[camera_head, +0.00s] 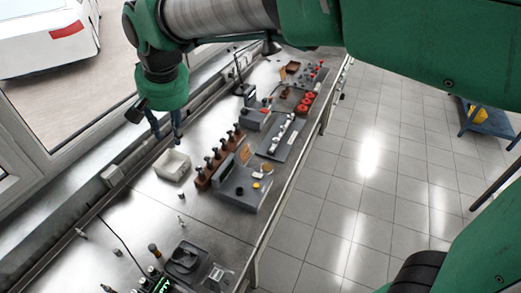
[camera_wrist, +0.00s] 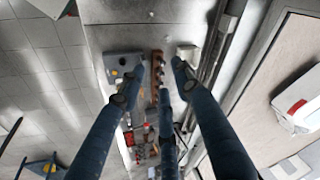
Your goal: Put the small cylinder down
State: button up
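Small upright metal cylinders stand on the bench: one (camera_head: 180,194) just in front of the bin, and one (camera_head: 117,252) farther to the front left. I cannot tell which is the task's small cylinder. The bin also shows in the wrist view (camera_wrist: 187,51), beside the right fingertip.
A brown rack with several dark-topped pieces (camera_head: 203,181) stands right of the bin. A grey fixture (camera_head: 238,195) is beside it. A grey tray (camera_head: 283,138) and red parts (camera_head: 305,103) lie farther back. Dark equipment (camera_head: 187,260) is at the front.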

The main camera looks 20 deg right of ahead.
jog(key=s+d+f+t, duration=0.1)
jog(key=s+d+f, duration=0.1)
jog(key=s+d, duration=0.9)
jog(key=s+d+f+t+h, duration=0.1)
jog(key=s+d+f, duration=0.1)
jog(key=s+d, duration=1)
jog(key=shift+d+f, duration=0.1)
notch_tip(320, 180, down, 12)
jog(key=b, duration=1.2)
jog(key=shift+f, duration=0.2)
jog(key=shift+o, duration=1)
